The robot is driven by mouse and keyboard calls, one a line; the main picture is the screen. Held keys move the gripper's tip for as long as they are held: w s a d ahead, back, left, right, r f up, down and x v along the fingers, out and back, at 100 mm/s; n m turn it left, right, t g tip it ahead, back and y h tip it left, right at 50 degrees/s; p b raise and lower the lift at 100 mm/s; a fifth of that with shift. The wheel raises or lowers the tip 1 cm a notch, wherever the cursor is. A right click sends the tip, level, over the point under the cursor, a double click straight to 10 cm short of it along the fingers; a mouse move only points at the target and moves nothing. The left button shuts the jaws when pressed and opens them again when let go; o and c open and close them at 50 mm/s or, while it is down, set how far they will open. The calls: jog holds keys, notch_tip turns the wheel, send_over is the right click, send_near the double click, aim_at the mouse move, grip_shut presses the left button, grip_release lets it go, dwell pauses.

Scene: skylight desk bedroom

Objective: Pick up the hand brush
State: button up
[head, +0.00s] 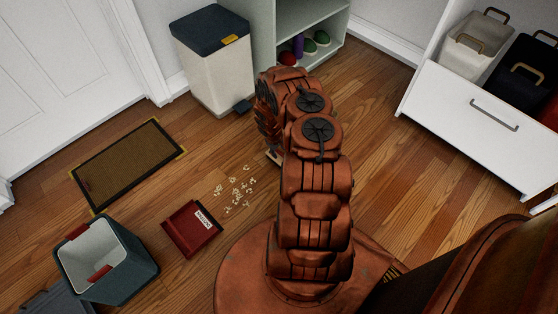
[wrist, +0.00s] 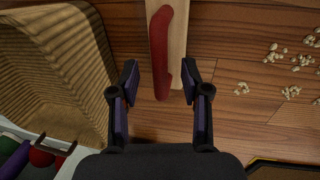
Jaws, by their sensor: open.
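The hand brush shows in the wrist view as a long red handle (wrist: 161,50) lying over a pale wood-coloured strip, near the top middle. I cannot tell whether that strip is part of the brush. My gripper (wrist: 160,80) is open, with one dark finger on each side of the handle's lower end. The handle lies between the fingers in the picture; no grip shows, and the height gap is unclear. In the head view my arm hides the gripper and most or all of the brush.
Pale crumbs (head: 236,188) lie on the wood floor beside a red dustpan (head: 192,228). A doormat (head: 130,163), a teal bin (head: 128,272) and a white pedal bin (head: 216,77) stand around. A tan ribbed surface (wrist: 50,65) fills the wrist view's left. An open white drawer (head: 475,120) is right.

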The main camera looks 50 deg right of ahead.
aim_at(279, 157)
jog(key=shift+s+d+f, duration=0.1)
jog(key=shift+d+f, duration=0.05)
jog(key=shift+f, duration=0.5)
jog(key=shift+d+f, duration=0.1)
jog(key=shift+f, duration=0.5)
jog(key=shift+c, duration=0.4)
grip_shut()
